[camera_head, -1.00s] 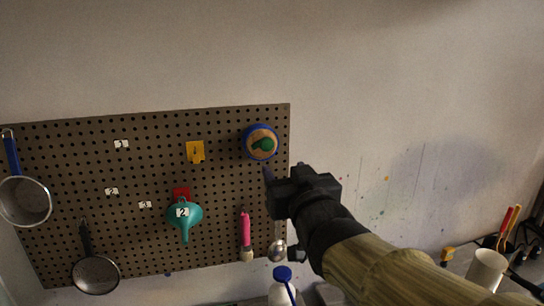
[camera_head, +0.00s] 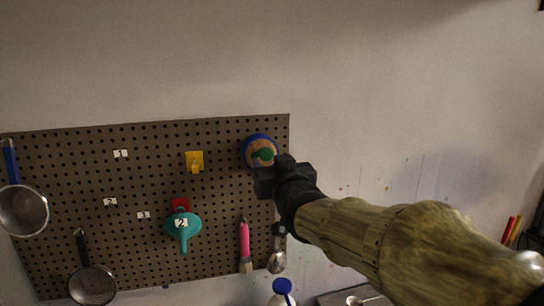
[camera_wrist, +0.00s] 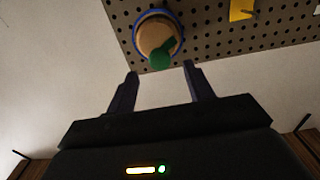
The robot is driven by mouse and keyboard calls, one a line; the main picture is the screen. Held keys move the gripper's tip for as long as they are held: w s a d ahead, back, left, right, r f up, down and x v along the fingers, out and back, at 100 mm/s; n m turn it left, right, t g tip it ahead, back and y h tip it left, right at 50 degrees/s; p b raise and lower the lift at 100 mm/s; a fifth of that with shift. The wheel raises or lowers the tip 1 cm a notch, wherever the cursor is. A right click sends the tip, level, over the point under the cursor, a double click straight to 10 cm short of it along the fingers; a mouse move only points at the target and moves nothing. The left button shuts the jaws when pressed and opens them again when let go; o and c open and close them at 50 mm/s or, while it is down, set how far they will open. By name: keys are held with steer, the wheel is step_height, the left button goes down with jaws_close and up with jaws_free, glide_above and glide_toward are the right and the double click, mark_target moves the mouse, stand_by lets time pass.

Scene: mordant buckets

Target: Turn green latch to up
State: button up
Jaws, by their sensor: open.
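The green latch (camera_head: 263,154) is a small green handle on a round tan disc (camera_head: 251,148) with a blue rim, mounted at the upper right of the pegboard. In the wrist view the latch (camera_wrist: 161,53) points down and slightly to the left from the disc (camera_wrist: 155,35). My gripper (camera_wrist: 160,78) is open and empty, its two dark fingers spread on either side below the latch, seemingly not touching it. In the head view my gripper (camera_head: 264,170) is at the disc's lower right and covers part of it.
The brown pegboard (camera_head: 100,177) holds a yellow hook (camera_head: 194,161), a teal funnel (camera_head: 182,228), a pink-handled brush (camera_head: 244,242), a ladle (camera_head: 277,262) and pans (camera_head: 92,284). Bare wall lies right of the board.

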mark_target(267, 156)
steer(key=shift+p+x, duration=0.65)
steer(key=shift+x, duration=1.4)
steer(key=c, duration=1)
steer(key=shift+o, duration=0.2)
